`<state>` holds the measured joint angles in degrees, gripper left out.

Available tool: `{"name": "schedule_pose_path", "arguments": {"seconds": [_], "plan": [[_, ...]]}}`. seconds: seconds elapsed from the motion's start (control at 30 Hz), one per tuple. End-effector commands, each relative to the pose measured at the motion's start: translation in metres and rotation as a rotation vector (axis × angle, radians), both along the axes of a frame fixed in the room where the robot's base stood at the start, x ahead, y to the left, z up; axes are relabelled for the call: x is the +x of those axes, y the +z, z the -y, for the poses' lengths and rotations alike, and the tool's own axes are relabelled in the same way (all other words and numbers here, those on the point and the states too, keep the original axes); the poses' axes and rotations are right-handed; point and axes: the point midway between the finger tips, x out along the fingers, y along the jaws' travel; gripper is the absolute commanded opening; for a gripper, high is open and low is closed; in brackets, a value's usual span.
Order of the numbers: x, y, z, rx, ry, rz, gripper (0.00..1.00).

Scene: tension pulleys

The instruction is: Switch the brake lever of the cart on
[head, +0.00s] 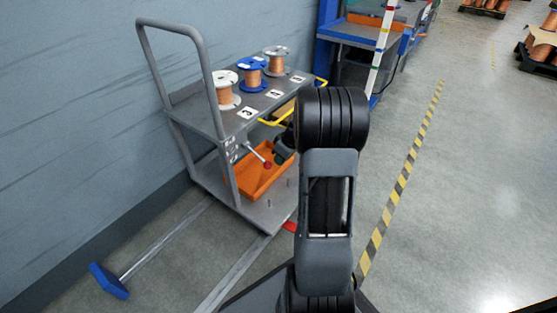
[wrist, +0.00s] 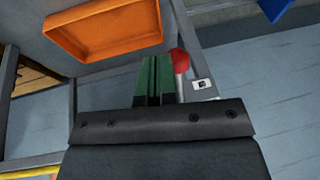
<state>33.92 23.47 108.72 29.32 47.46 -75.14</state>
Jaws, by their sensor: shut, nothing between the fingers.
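The grey cart (head: 205,110) stands against the wall at the left in the head view. Its brake lever (head: 258,156) is a silver rod with a red knob, sticking out from the end frame above the lower shelf. In the wrist view the red knob (wrist: 181,61) is just right of my fingertips. My gripper (head: 279,153) is beside the lever, partly hidden behind my arm in the head view. In the wrist view its green fingers (wrist: 153,72) are shut and empty. Whether they touch the knob, I cannot tell.
An orange tray (head: 246,188) sits on the cart's lower shelf, close to my gripper. Three copper spools (head: 252,75) stand on the top shelf.

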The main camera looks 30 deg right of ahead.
Motion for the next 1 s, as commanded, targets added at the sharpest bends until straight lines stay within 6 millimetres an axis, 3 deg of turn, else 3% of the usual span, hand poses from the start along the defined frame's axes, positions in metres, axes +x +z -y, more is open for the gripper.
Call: {"name": "schedule_pose_path", "arguments": {"seconds": [0.1,0.4,0.7,1.0], "plan": [[-0.002,0.026,0.012,-0.003,0.003,0.006,0.00],[-0.049,0.050,0.039,-0.003,0.000,0.007,0.00],[-0.075,0.064,0.053,-0.004,0.004,0.006,0.00],[-0.080,0.065,0.056,-0.004,0.005,0.007,0.00]]}}
